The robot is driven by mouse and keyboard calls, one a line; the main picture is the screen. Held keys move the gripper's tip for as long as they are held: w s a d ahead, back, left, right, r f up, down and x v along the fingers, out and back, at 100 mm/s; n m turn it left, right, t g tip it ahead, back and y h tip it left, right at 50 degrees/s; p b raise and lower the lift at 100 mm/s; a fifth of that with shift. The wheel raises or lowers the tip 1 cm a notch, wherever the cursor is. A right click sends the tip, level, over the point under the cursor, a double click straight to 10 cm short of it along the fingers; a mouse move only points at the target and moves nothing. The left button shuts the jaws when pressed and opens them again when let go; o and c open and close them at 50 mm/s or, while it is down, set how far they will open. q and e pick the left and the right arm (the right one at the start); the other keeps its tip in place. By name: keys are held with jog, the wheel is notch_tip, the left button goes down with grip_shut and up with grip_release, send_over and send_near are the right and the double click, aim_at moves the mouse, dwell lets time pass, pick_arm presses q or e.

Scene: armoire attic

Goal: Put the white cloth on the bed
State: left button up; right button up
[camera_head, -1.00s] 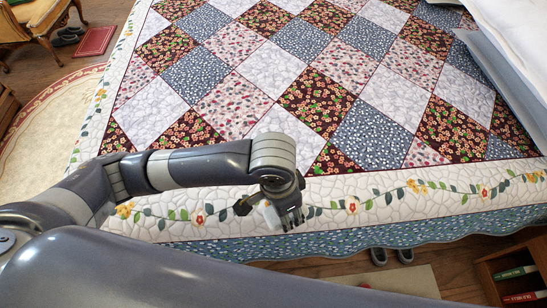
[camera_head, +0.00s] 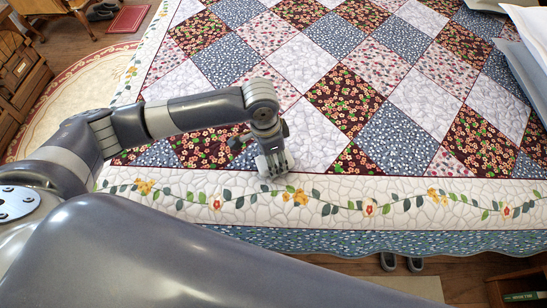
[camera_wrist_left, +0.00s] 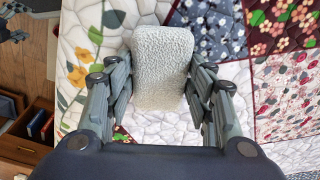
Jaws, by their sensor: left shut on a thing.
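The white cloth (camera_wrist_left: 163,65) is a small, folded, textured block between the fingers of my left gripper (camera_wrist_left: 160,95) in the left wrist view. My left gripper (camera_head: 274,162) is shut on it. In the head view the gripper points down over the near part of the bed (camera_head: 330,188), just inside its floral border, and largely hides the cloth. I cannot tell whether the cloth touches the quilt. The bed has a patchwork quilt of white, blue, pink and dark red squares. My right gripper is not in view.
The quilt around the gripper is clear. Pale, flat-looking things (camera_head: 525,45) stick in at the upper right. Slippers (camera_head: 402,262) lie on the floor by the near bed edge. A wooden shelf with books (camera_head: 520,290) is at the lower right.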

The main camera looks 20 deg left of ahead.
pick_arm(q)
jog(key=shift+f, duration=0.45)
jog(key=shift+f, duration=0.15)
jog(key=o, duration=1.1)
jog(key=shift+r, duration=0.2)
notch_tip(320, 180, up, 12)
jog(key=a, duration=0.1)
jog(key=shift+s+p, duration=0.3)
jog(key=shift+s, duration=0.15)
jog(key=shift+f, duration=0.15)
